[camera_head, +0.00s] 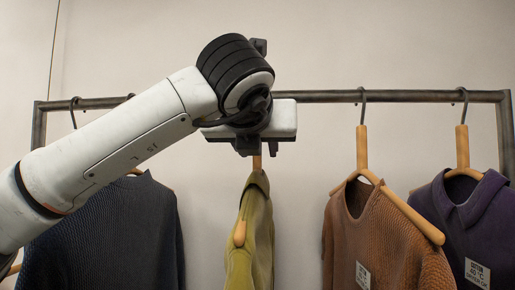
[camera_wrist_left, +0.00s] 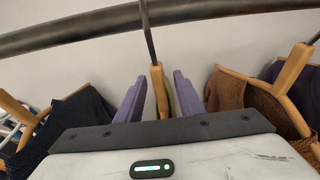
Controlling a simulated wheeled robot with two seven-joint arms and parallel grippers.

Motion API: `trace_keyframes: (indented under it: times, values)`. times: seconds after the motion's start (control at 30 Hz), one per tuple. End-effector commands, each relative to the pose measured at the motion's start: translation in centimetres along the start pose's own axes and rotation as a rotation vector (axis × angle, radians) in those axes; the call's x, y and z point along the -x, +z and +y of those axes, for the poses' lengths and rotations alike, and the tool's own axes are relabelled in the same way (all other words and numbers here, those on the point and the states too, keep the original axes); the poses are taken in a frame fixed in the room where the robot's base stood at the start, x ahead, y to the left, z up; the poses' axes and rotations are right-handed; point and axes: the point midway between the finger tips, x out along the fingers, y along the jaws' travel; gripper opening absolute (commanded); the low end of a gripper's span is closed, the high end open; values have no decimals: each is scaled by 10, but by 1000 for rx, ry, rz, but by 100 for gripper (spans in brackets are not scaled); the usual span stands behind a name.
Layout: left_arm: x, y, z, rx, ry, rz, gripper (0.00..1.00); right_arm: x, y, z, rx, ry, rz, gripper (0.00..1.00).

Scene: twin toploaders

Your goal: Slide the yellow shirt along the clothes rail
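The yellow shirt (camera_head: 262,230) hangs from the clothes rail (camera_head: 395,97) on a wooden hanger (camera_head: 240,233), turned almost edge-on. My left gripper (camera_head: 257,152) is at the top of this hanger, just above the collar. In the left wrist view, the hanger's wooden neck (camera_wrist_left: 160,88) stands between my two purple fingers (camera_wrist_left: 160,97), with a narrow gap showing on each side. The fingers look open around it. The hanger's hook runs up to the rail (camera_wrist_left: 90,27). The yellow shirt is hidden in the wrist view. My right gripper is not in view.
A dark knitted sweater (camera_head: 115,235) hangs to the left, behind my left arm. A brown sweater (camera_head: 375,235) and a purple garment (camera_head: 462,215) hang to the right. Free rail lies between the yellow shirt and the brown sweater.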

Motion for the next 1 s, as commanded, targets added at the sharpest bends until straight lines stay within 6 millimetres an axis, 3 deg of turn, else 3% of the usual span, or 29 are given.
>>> trace_keyframes:
  times: [0.3, 0.7, 1.0]
  values:
    - [-1, -2, 0, -1, 1, 3, 34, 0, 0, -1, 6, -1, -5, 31]
    - [78, -2, 0, -1, -2, -2, 34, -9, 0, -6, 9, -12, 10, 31]
    - [103, 0, 0, 0, 0, 0, 34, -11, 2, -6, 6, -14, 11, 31]
